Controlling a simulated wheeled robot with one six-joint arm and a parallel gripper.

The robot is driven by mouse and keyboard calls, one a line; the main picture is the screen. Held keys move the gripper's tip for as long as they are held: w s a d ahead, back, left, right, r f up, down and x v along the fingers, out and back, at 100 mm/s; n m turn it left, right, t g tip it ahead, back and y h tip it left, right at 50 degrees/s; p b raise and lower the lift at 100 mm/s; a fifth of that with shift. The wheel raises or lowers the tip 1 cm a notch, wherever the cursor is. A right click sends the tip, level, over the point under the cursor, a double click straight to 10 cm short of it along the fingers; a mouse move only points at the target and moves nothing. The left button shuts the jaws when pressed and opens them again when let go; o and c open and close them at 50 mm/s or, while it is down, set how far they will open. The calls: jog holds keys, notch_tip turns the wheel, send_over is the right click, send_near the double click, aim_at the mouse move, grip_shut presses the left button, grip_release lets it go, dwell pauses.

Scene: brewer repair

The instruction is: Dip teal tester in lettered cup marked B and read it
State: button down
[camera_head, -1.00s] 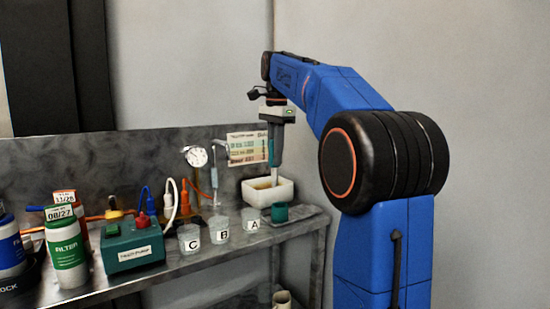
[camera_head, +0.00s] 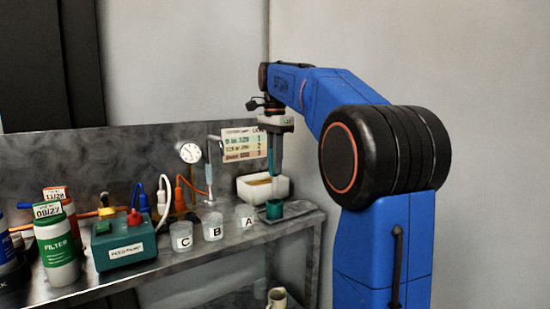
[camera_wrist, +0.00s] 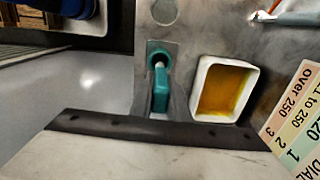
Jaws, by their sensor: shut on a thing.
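My gripper (camera_head: 275,128) is shut on the teal tester (camera_wrist: 160,92) and points it straight down at the right end of the bench. The tester's pale tip is at the mouth of a round teal holder (camera_head: 274,211), which also shows in the wrist view (camera_wrist: 153,51). I cannot tell how deep the tip sits in it. The clear cup marked B (camera_head: 212,228) stands on the bench left of the holder, between the cup marked A (camera_head: 245,220) and the cup marked C (camera_head: 181,238). The cups are apart from the tester.
A white tray of amber liquid (camera_wrist: 201,88) stands right behind the holder. A coloured reading chart (camera_head: 240,146) is behind it.

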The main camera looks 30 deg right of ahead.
aim_at(275, 176)
jog(key=shift+f, duration=2.55)
jog(key=shift+f, duration=0.5)
jog(key=c, duration=1.6)
grip_release()
jog(key=shift+o, duration=0.6)
jog(key=o, duration=0.4)
jog(key=shift+o, duration=0.2)
jog(key=shift+r, duration=3.5)
jog(key=shift+a, duration=0.15)
